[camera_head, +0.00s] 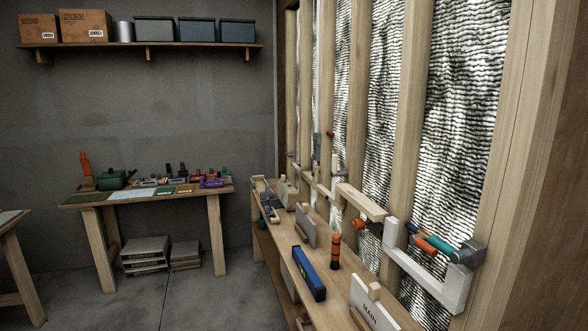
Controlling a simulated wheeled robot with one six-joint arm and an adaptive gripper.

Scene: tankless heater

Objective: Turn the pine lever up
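A thick, pale wooden bar (360,202) that looks like the pine lever is at the stud wall, right of centre. It lies roughly level, slanting slightly down to the right in the picture. A small orange-red part (361,225) sits just below its near end. How the bar joins the wall is hard to make out. My gripper is not in view.
A pale grey angular bracket-like piece (432,278) with an orange cylinder (427,246) stands nearer at right. Open floor (205,300) lies left.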

